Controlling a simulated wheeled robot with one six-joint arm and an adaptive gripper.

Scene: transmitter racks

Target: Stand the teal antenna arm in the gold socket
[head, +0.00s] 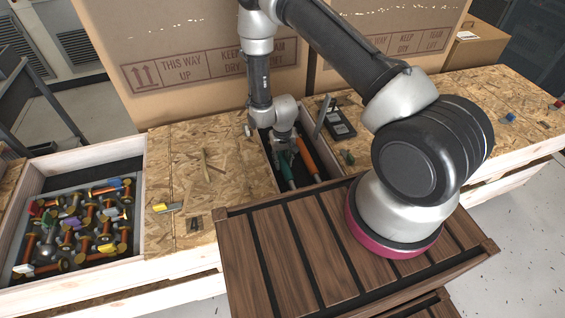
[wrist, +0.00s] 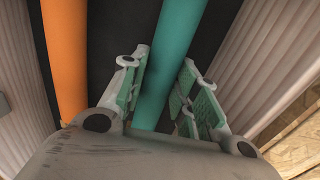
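The teal antenna arm (head: 287,172) lies in a dark-lined recess of the bench, beside an orange rod (head: 307,160). My gripper (head: 284,150) reaches down into this recess. In the wrist view, the teal antenna arm (wrist: 168,60) runs between the two green-padded fingers of my gripper (wrist: 160,85). The fingers are apart; a dark gap shows between the arm and the right finger, while the left finger is close beside it. I cannot tell whether the left finger touches. The arm's ends are hidden. I cannot clearly make out a gold socket.
The recess has pale walls (wrist: 265,50) close on both sides. The orange rod (wrist: 66,60) lies left of my gripper. A bin (head: 140,225) of orange, gold-ended pieces stands at left. A dark device (head: 340,124) lies right of the recess. Large cardboard boxes (head: 180,50) stand behind.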

